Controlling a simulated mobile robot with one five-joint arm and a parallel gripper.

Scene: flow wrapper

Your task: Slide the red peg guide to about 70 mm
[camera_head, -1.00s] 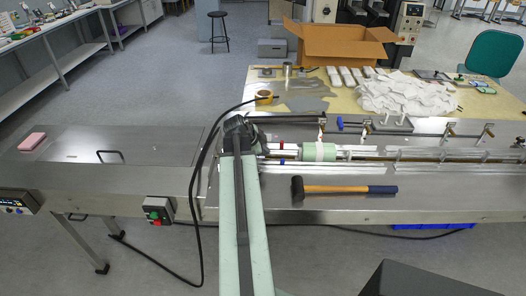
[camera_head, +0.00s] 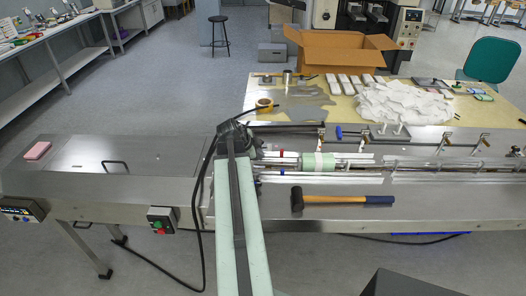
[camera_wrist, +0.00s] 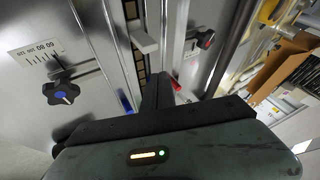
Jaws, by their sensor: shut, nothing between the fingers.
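In the wrist view a red peg (camera_wrist: 177,86) stands just right of my gripper (camera_wrist: 158,78), whose dark fingers are shut and empty. Whether the fingers touch the peg I cannot tell. A black clamp knob with a red centre (camera_wrist: 205,40) sits beyond it, with a small white scale (camera_wrist: 191,73) near it; its numbers cannot be read. A small red part (camera_head: 281,154) shows on the machine in the head view, right of my arm's end. The fingers are hidden there.
A blue-centred knob (camera_wrist: 62,91) with a numbered scale (camera_wrist: 37,52) is at left in the wrist view, and a blue peg (camera_wrist: 125,103) is left of my fingers. A mallet (camera_head: 342,199) lies on the machine's front. A cardboard box (camera_head: 340,54) stands behind.

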